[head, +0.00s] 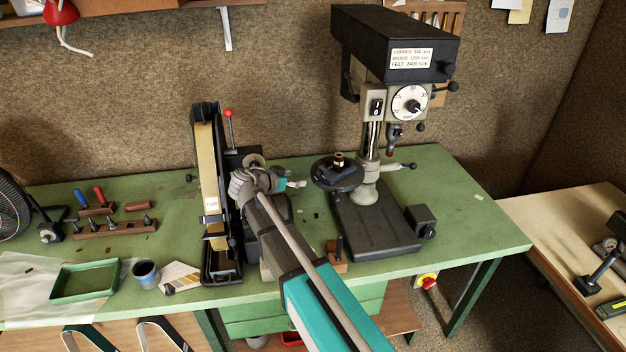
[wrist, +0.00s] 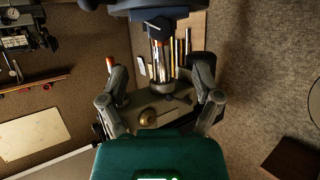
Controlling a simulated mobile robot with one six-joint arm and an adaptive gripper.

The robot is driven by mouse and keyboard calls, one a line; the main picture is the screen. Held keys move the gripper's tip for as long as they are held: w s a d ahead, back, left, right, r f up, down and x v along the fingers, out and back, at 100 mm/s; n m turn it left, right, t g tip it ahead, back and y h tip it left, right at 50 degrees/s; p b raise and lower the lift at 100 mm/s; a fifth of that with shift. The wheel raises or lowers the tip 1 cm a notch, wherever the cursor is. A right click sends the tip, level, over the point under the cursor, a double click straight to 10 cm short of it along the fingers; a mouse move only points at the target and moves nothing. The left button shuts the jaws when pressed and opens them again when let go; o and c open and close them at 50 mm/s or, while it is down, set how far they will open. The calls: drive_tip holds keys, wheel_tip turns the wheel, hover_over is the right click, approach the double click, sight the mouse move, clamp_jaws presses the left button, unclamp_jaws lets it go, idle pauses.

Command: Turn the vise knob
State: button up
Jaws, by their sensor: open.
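My gripper (head: 300,184) is at the end of the arm, in front of the drill press and left of its round dark table (head: 324,182). In the wrist view the gripper's two fingers (wrist: 163,98) stand wide apart with nothing held between them. A small brass rounded piece (wrist: 148,118) shows beyond the palm, on a grey surface. In the head view a brass-and-dark piece (head: 338,159) stands on the round table. A dark block (head: 420,219) with a small knob sits right of the press base. I cannot tell for certain which part is the vise knob.
The drill press (head: 395,45) rises behind and right of my gripper. A belt sander (head: 206,160) stands close on the left. A wooden block (head: 336,262) with an upright pin is near the front edge. The green bench (head: 480,225) is clear at the right.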

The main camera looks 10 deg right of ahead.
sight(314, 176)
drive_tip(key=b+x, duration=0.3)
drive_tip(key=x, duration=0.6)
drive_tip(key=shift+d+f, duration=0.1)
clamp_jaws()
